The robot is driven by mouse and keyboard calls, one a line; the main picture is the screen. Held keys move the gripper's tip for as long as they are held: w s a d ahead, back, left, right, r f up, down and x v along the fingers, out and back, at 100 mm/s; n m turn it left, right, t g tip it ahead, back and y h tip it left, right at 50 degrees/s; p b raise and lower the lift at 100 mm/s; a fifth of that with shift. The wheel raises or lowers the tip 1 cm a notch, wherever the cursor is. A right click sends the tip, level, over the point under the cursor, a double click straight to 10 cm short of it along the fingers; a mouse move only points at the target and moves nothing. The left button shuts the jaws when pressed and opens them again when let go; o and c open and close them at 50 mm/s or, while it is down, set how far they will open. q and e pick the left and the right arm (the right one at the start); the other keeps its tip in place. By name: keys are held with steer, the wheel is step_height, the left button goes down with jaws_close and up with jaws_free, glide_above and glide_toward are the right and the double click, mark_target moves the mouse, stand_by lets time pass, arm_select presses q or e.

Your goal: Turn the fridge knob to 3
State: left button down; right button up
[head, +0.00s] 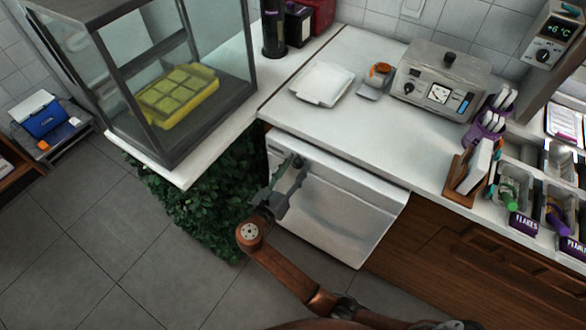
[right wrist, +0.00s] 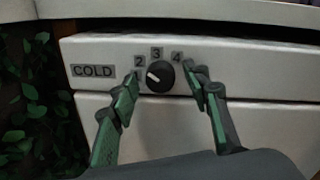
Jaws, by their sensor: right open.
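The white fridge (head: 345,215) stands under the counter in the head view; its front panel (right wrist: 250,75) fills much of the right wrist view. The round black fridge knob (right wrist: 160,77) has a white mark that points up and left, on the side of the 2 label (right wrist: 139,63). The 3 label (right wrist: 156,54) is straight above the knob, and the 4 label (right wrist: 177,57) is at its upper right. My right gripper (right wrist: 162,76) is open, with one green-grey finger on each side of the knob. In the head view my right gripper (head: 292,170) is at the fridge's upper left. My left gripper is not visible.
A COLD label (right wrist: 94,71) is left of the knob. The counter edge (right wrist: 190,11) overhangs above the panel. Green foliage (head: 200,195) stands close at the left. A glass case (head: 170,80) and a control box (head: 440,80) stand on the counters above.

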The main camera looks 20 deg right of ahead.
steer(key=shift+c, duration=0.7)
steer(key=c, duration=1)
